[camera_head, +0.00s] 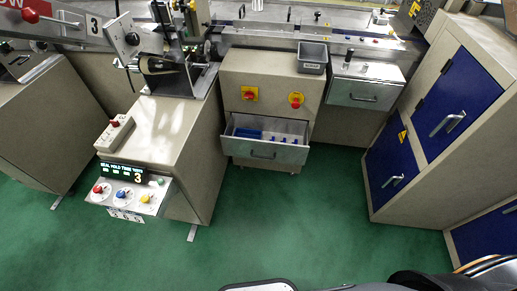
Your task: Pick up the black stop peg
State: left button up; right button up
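A small dark upright piece (348,58) stands on the pale top of the right drawer cabinet, just right of a grey bin. It looks like the black stop peg, but it is too small to be certain. Neither of my grippers shows in the head view. Only dark and grey parts, probably mine, show along the bottom edge, with no fingers visible.
The grey bin (312,57) stands left of the dark piece. Below, an open drawer (262,153) holds blue parts. The closed drawer (364,95) has a handle. A control box (130,196) juts out at left; blue-doored cabinets (458,105) stand right. Green floor (290,220) is clear.

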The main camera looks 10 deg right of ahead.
aim_at(350, 51)
jog(key=i+l+z, duration=0.2)
jog(key=i+z, duration=0.15)
jog(key=i, duration=0.5)
jog(key=i+z, duration=0.4)
jog(key=i, duration=0.5)
